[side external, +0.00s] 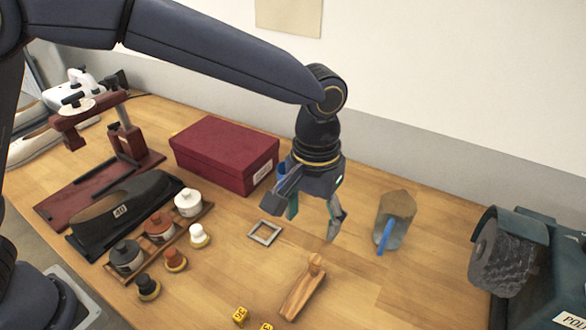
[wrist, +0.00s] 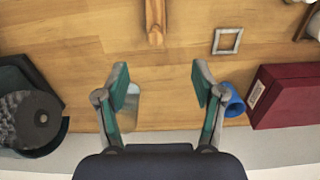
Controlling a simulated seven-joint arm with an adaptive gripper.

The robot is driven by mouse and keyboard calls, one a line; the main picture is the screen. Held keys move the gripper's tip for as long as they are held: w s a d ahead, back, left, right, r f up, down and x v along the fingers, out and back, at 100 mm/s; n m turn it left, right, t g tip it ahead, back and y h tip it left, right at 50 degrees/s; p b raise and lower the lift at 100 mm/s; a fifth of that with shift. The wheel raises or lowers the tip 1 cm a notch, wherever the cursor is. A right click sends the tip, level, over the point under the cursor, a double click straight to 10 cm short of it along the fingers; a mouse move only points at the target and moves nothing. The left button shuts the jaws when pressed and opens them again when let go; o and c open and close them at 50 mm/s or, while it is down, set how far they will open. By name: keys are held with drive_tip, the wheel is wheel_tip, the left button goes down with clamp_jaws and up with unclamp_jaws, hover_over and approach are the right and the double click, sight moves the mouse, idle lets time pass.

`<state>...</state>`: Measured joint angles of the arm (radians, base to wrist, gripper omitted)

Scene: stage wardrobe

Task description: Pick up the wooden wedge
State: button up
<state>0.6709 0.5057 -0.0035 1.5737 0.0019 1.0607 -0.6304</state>
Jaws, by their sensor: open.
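The wooden wedge (side external: 303,290) lies on the table near the front, a long light-brown piece with a rounded knob at its far end. In the wrist view the wedge (wrist: 155,22) shows at the top edge, partly cut off. My gripper (side external: 315,214) is open and empty, above the table and behind the wedge, apart from it. In the wrist view my gripper (wrist: 160,80) has its two fingers spread wide, with bare table between them, and the wedge lies beyond the fingertips.
A clear container (side external: 391,233) with a blue strip stands right of my gripper. A blue cup (wrist: 234,100) is beside the red box (side external: 215,158). A small square frame (side external: 265,232) lies left of the wedge, yellow dice (side external: 240,315) in front. A dark machine (side external: 500,260) stands right.

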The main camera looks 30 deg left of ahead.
sight(312, 267)
drive_tip(key=f, duration=1.1)
drive_tip(key=shift+s+d+f, duration=0.2)
drive_tip(key=shift+f, duration=0.05)
drive_tip(key=f, duration=0.5)
drive_tip(key=shift+w+d+f, duration=0.1)
drive_tip(key=shift+d+f, duration=0.05)
drive_tip(key=shift+d, duration=0.1)
drive_tip(key=c, duration=1.3)
drive_tip(key=shift+o, duration=0.2)
